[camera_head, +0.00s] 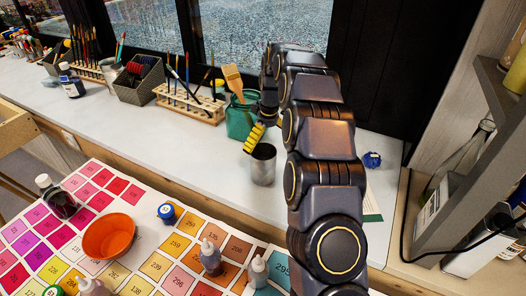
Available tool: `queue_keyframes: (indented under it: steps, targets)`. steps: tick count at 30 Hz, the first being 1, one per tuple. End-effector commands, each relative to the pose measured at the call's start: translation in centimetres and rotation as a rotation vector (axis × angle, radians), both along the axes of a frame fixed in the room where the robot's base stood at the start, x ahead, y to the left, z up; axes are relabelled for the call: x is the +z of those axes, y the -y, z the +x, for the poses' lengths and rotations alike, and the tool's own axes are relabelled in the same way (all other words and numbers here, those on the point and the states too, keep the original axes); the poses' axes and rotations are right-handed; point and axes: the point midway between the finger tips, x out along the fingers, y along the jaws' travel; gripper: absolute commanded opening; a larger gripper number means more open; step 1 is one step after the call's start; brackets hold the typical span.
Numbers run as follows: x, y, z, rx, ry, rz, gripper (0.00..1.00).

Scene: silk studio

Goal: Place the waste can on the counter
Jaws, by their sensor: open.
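A grey metal can (263,166), which looks like the waste can, stands upright on the white counter (120,128) near its front edge. My gripper (254,138), with yellow ribbed fingers, is open just above and to the left of the can's rim. I cannot tell whether the fingers touch the can. My arm reaches in from the lower right and hides the counter just right of the can.
A green jar (240,122) with a brush stands close behind my gripper. A brush rack (190,103) is farther left. A lower table with a colour chart (158,265), an orange bowl (109,236) and several small bottles lies in front. A grey shelf (480,150) stands right.

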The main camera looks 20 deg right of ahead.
Motion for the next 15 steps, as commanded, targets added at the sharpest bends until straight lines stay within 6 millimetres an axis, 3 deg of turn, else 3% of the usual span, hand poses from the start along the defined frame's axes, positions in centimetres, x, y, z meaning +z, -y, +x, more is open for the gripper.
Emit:
queue_keyframes:
  steps: [7,15]
  targets:
    - [4.7,0.3,-0.5,0.000,0.001,0.000,1.00]
    - [6.4,0.4,-0.8,-0.001,-0.002,0.001,1.00]
